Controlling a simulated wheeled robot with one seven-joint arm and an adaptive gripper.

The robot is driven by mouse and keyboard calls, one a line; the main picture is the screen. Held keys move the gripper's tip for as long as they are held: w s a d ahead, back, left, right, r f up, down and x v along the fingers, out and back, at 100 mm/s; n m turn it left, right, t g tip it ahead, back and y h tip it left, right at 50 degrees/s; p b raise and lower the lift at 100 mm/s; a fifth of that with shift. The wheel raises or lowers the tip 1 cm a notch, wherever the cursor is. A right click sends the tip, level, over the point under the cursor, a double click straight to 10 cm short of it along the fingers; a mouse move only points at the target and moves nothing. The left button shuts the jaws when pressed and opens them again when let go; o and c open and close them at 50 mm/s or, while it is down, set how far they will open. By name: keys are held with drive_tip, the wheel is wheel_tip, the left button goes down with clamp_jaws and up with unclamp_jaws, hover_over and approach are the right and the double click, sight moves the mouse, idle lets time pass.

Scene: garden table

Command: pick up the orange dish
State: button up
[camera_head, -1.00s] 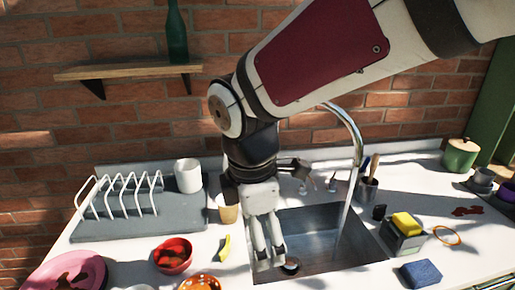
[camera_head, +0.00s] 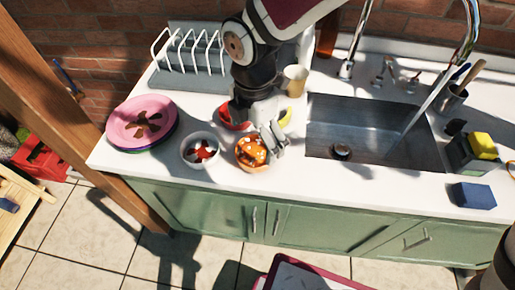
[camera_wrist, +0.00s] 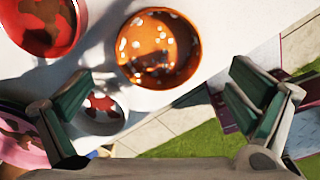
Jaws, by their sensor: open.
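The orange dish (camera_head: 249,153) stands on the white counter near its front edge. It is round, with white and dark bits inside. In the wrist view the orange dish (camera_wrist: 150,48) lies at the top centre, beyond the fingertips. My gripper (camera_head: 273,141) is over the dish's right side in the head view, its fingers hiding part of the rim. In the wrist view my gripper (camera_wrist: 158,92) has its two green-padded fingers wide apart with nothing between them. I cannot tell how far above the dish the fingers are.
A red bowl (camera_head: 232,122) is behind the dish and a white bowl (camera_head: 200,139) is to its left. A yellow piece (camera_head: 287,119) and a beige cup (camera_head: 295,79) stand behind right. The sink (camera_head: 370,125) is right. Stacked plates (camera_head: 115,138) are far left.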

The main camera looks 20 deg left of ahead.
sight(256, 156)
drive_tip(key=shift+w+f, duration=0.2)
drive_tip(key=shift+f, duration=2.6)
drive_tip(key=c, duration=1.2)
